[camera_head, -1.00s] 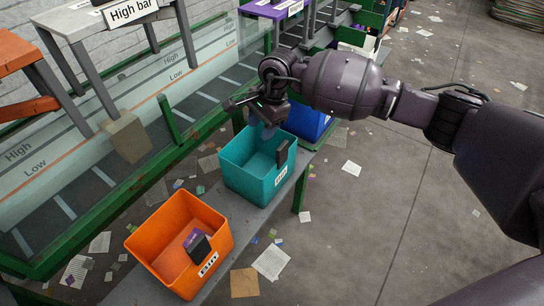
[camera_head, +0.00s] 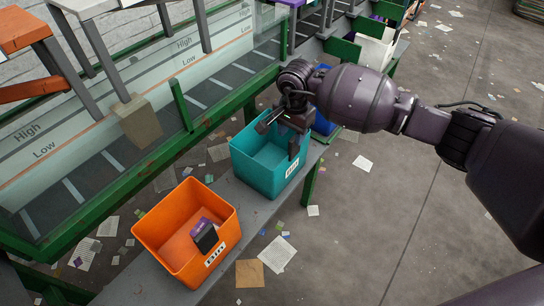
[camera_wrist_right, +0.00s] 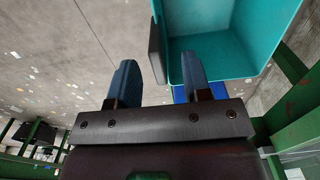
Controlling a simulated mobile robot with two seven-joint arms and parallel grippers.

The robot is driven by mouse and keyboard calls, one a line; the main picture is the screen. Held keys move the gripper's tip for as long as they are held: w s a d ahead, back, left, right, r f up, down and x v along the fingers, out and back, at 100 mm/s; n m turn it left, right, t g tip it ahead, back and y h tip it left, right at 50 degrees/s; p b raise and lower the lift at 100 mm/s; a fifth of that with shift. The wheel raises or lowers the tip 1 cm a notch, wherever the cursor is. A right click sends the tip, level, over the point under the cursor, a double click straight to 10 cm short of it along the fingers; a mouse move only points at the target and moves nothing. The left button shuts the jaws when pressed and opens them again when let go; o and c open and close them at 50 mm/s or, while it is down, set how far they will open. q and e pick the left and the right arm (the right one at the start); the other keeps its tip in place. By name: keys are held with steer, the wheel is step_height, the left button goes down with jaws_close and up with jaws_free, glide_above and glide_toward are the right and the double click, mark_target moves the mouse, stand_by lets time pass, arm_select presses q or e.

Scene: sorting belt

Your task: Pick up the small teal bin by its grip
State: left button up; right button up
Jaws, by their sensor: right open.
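The small teal bin (camera_head: 252,168) stands upright on the grey bench, open at the top and seemingly empty. Its dark grip (camera_head: 293,149) is on the right wall above a white label. My right gripper (camera_head: 283,124) is open and points down over the bin's far right part. In the right wrist view my right gripper (camera_wrist_right: 157,62) has the dark grip (camera_wrist_right: 155,52) between its finger lines, closer to the right finger. That finger overlaps the teal bin (camera_wrist_right: 228,38); the left finger is over the floor side. Contact cannot be told. My left gripper is not seen.
An orange bin (camera_head: 160,225) holding a dark purple box (camera_head: 204,235) stands in front on the bench (camera_head: 240,200). A blue bin (camera_head: 324,122) is close behind the teal one. A green-framed belt runs along the left. The right floor is open.

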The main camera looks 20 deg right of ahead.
steer(key=f, duration=0.1)
steer(key=d+f, duration=0.1)
steer(key=f, duration=0.1)
steer(key=f+b, duration=0.1)
steer(key=f, duration=0.1)
steer(key=shift+w+d, duration=0.15)
steer(key=shift+w, duration=0.1)
steer(key=shift+r, duration=0.1)
steer(key=shift+c, duration=0.3)
jaws_close()
